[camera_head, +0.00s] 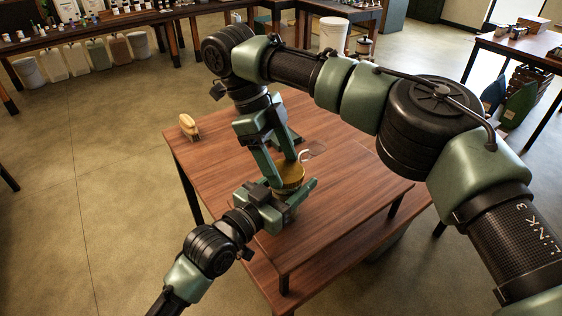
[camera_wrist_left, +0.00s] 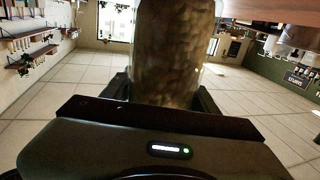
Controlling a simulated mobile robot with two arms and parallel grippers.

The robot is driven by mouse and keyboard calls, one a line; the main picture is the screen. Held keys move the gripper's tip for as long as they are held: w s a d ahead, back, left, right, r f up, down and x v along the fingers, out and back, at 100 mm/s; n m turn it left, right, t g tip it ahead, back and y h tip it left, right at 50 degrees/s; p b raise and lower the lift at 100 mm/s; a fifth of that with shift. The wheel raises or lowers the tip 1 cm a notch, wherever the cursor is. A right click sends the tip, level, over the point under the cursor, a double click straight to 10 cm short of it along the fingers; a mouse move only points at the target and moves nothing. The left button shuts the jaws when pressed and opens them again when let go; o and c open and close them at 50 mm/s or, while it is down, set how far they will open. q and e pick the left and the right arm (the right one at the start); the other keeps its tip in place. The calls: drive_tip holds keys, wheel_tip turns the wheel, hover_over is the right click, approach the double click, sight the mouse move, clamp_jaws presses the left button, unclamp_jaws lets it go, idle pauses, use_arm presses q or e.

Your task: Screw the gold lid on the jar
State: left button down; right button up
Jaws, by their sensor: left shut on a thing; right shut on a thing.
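The gold lid (camera_head: 289,174) shows at the middle of the table in the head view, at the top of the jar. My right gripper (camera_head: 287,160) reaches down from above and is shut on the lid. My left gripper (camera_head: 292,204) comes in low from the left and is shut around the jar. The jar (camera_wrist_left: 168,50) is clear glass with brown, lumpy contents, and stands between my left fingers in the left wrist view. In the head view my left gripper mostly hides the jar. I cannot tell how far the lid is seated.
The wooden table (camera_head: 345,200) is mostly bare on its right side. A small clear piece (camera_head: 313,150) lies just behind the lid. A wooden-backed brush (camera_head: 188,126) is at the table's left edge. A white bucket (camera_head: 333,36) stands beyond the table.

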drive_tip(key=o, duration=1.3)
drive_tip(key=shift+r, duration=2.25)
drive_tip(key=shift+c, duration=0.4)
